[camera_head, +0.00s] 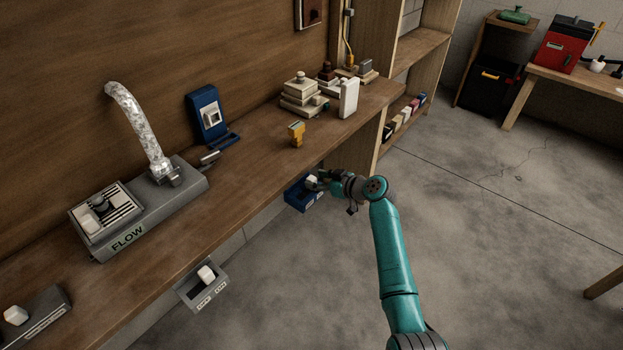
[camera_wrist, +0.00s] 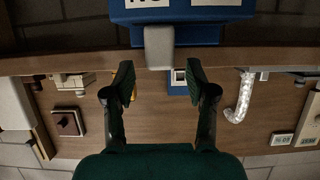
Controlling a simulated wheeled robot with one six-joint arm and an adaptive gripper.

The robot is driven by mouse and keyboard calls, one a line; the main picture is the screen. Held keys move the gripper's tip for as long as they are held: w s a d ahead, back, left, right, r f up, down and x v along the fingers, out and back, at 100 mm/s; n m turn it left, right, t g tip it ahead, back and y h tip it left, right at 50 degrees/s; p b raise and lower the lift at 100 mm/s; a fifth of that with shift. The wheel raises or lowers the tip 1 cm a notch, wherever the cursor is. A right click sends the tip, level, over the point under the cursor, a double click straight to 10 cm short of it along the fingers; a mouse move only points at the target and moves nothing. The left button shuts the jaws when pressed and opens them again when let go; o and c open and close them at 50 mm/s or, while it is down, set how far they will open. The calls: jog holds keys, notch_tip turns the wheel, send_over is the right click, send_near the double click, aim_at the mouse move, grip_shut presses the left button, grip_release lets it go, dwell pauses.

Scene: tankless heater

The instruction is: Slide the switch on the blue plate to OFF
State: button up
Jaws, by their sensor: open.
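The blue plate (camera_head: 299,196) hangs at the front edge of the wooden bench, with a pale slider knob (camera_head: 312,182) on it. In the wrist view the blue plate (camera_wrist: 205,32) is at the top, upside down and cut off by the frame. Its grey-white knob (camera_wrist: 160,45) lines up with the label reading ON inverted; the other label is cut off. My gripper (camera_head: 322,181) is close to the plate. In the wrist view my gripper (camera_wrist: 160,82) is open, one finger to each side of the knob's line. I cannot tell whether either finger touches it.
A grey switch box (camera_head: 201,286) with a white knob hangs farther left on the bench front. The grey FLOW unit (camera_head: 140,205), a blue upright device (camera_head: 207,115) and a yellow object (camera_head: 296,133) stand on the bench. The floor beside my arm is clear.

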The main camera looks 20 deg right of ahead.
jog(key=shift+x, duration=1.45)
grip_shut()
